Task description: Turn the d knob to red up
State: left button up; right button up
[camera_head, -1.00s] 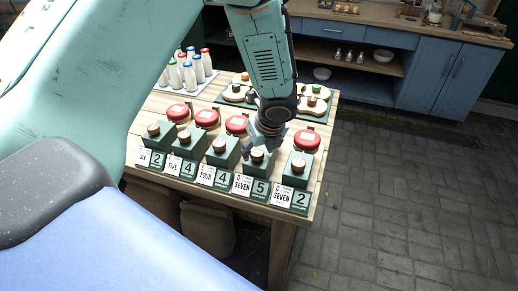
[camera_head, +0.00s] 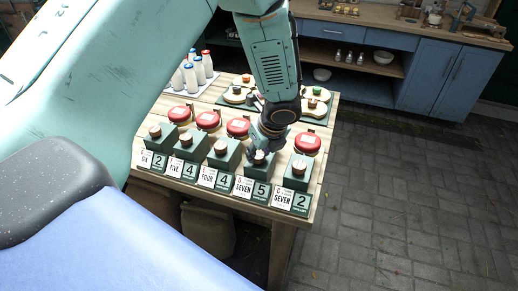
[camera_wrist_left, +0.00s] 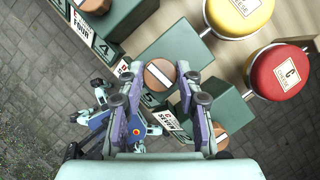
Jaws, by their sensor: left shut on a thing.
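The d knob (camera_head: 260,158) is a round wooden knob on the fourth green box from the left, behind the card reading SEVEN and 5. In the left wrist view the same knob (camera_wrist_left: 160,74) shows a pale bar across its brown top, running diagonally. My left gripper (camera_head: 262,149) reaches down onto it from above. In the left wrist view its two fingers (camera_wrist_left: 158,78) stand on either side of the knob, shut on it. No red mark on the knob is visible to me. My right gripper is not in view.
Similar knob boxes flank it: the E box (camera_head: 222,151) at left and the C box (camera_head: 297,173) at right. Milk bottles (camera_head: 190,76) and a board with food (camera_head: 314,104) are farther back. Paved floor lies right.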

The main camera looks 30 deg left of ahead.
pick_arm(q)
jog(key=n+g+p, duration=0.1)
jog(key=n+p, duration=0.1)
jog(key=n, duration=0.1)
jog(key=shift+d+p, duration=0.1)
jog(key=shift+p, duration=0.2)
jog(key=n+g+p, duration=0.1)
jog(key=n, duration=0.2)
jog(key=shift+w+f+n+g, duration=0.1)
jog(key=shift+n+g, duration=0.5)
jog(key=shift+n, duration=0.4)
jog(key=n, duration=0.2)
jog(key=shift+n+g, duration=0.4)
jog(key=n+g+h, duration=0.1)
jog(key=n, duration=0.2)
jog(key=n+g+b, duration=0.1)
jog(key=n, duration=0.1)
jog(key=shift+w+n+h+b, duration=0.15)
jog(key=shift+n+h+b, duration=0.15)
jog(key=shift+n+h, duration=0.1)
jog(key=shift+n, duration=0.3)
jog(key=o, duration=1.2)
jog(key=shift+w, duration=0.1)
jog(key=shift+c, duration=0.2)
